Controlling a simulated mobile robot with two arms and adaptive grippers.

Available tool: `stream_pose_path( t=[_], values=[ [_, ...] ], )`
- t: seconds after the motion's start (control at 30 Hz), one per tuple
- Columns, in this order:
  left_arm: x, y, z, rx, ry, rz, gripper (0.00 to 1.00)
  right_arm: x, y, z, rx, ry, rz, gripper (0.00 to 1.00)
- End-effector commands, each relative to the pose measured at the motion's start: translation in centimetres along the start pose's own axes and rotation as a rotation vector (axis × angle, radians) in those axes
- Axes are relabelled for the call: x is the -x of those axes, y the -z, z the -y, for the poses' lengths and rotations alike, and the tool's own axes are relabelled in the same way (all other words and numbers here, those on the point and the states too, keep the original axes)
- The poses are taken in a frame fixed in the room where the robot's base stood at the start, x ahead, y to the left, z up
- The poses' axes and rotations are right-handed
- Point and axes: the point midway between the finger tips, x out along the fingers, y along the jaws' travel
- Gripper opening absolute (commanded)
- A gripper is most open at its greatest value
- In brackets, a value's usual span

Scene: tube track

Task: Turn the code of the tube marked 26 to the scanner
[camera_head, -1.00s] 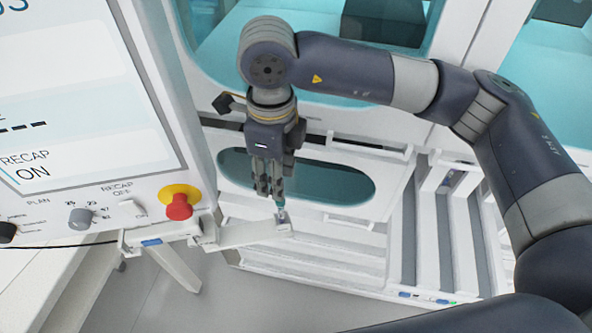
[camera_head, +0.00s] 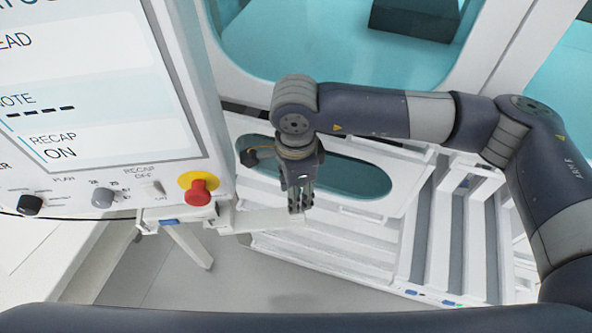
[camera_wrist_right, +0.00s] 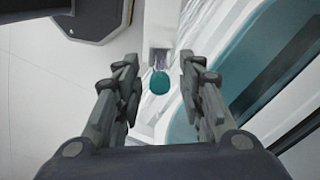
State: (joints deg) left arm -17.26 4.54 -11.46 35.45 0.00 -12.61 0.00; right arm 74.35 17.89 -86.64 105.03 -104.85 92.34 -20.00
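My right gripper (camera_head: 300,203) points down over the outer end of a white rail (camera_head: 262,221) in front of the panel. In the right wrist view its two fingers (camera_wrist_right: 160,95) are apart, with a teal tube cap (camera_wrist_right: 159,82) between them and a gap on each side. The tube's body, code and number cannot be made out, so I cannot confirm it is 26. In the head view the fingers hide the tube. I cannot tell for sure which thing is the scanner. My left gripper is not in view.
A control panel with a screen (camera_head: 95,85) and a red stop button (camera_head: 198,192) stands close at left. White racks with grey slots (camera_head: 455,240) stand at right. Open floor lies below the rail.

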Motion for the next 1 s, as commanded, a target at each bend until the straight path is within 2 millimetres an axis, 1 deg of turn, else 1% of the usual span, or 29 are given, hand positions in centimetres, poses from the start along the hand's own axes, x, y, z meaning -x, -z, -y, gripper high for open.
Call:
stream_pose_path(
  t=[0.03, 0.1, 0.23, 0.4, 0.6, 0.77, 0.97, 1.0],
  values=[
    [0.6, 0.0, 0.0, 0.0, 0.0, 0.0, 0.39, -0.6, 0.0, -0.1, 0.0, -0.004, 0.0, 0.36],
    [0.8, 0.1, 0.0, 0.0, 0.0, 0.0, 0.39, -1.5, 0.0, -0.1, -0.001, -0.003, 0.0, 0.36],
    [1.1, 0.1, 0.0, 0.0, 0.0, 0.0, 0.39, -2.8, 0.0, 0.0, -0.001, -0.002, 0.0, 0.36],
    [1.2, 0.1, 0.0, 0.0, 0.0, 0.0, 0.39, -3.3, 0.0, 0.0, 0.0, 0.001, 0.0, 0.36],
    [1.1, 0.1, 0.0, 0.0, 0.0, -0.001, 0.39, -3.4, 0.0, 0.0, 0.0, 0.001, 0.0, 0.36],
    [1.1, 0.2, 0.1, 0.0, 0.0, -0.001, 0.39, -3.4, 0.0, 0.0, 0.0, 0.001, 0.0, 0.0],
    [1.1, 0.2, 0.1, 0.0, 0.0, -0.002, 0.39, -3.3, 0.0, 0.0, 0.0, 0.001, 0.0, 0.0],
    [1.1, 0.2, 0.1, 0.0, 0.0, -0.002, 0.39, -3.3, 0.0, 0.0, 0.0, 0.001, 0.0, 0.07]
  ],
)
